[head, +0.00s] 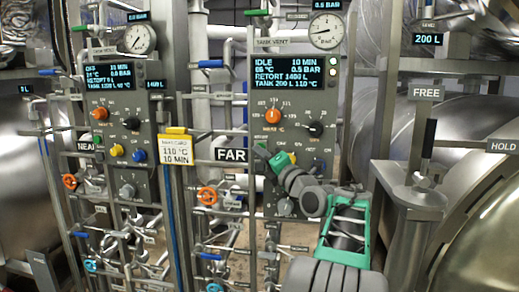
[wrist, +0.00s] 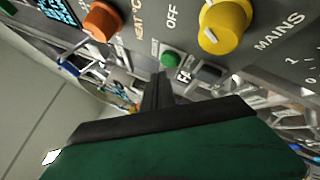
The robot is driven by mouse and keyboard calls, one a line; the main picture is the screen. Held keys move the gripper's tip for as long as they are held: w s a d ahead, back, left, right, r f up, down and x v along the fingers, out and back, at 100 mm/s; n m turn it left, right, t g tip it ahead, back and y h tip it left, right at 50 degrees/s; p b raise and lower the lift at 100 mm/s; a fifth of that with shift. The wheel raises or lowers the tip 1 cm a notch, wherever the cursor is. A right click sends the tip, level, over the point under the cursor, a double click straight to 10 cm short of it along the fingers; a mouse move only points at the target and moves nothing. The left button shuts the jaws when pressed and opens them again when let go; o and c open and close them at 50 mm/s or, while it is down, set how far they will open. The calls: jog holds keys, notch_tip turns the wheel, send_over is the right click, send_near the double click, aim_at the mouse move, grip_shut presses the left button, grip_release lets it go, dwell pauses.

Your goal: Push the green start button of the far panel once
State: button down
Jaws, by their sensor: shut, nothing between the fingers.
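The far panel (head: 290,92) is grey, beside a FAR sign, and its screen reads IDLE. In the wrist view a small green button (wrist: 172,59) sits between the yellow MAINS knob (wrist: 224,25) and the orange heat knob (wrist: 103,20). My gripper (wrist: 160,75) is shut and empty. Its dark fingertips lie just below and slightly left of the green button in that picture; I cannot tell whether they touch it. In the head view my gripper (head: 265,153) is at the panel's lower part, and my arm and gripper hide much of that area.
The near panel (head: 132,105) stands to the left, with a yellow tag (head: 176,148) between the panels. Valves and pipes crowd the space below. A black selector knob (head: 316,129) is on the far panel.

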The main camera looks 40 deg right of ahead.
jog(key=shift+w+d+f+b, duration=0.15)
jog(key=shift+d+b, duration=0.05)
jog(key=shift+b, duration=0.4)
dwell(0.3)
jog(key=shift+w+d, duration=0.1)
jog(key=shift+d, duration=0.05)
jog(key=shift+w+d+b, duration=0.4)
jog(key=shift+d+b, duration=0.05)
jog(key=shift+d, duration=0.1)
dwell(1.0)
jog(key=shift+a, duration=0.1)
jog(key=b, duration=0.1)
jog(key=s+a+b, duration=0.1)
jog(key=b, duration=0.1)
jog(key=shift+s+a, duration=0.15)
jog(key=shift+a, duration=0.1)
dwell(0.3)
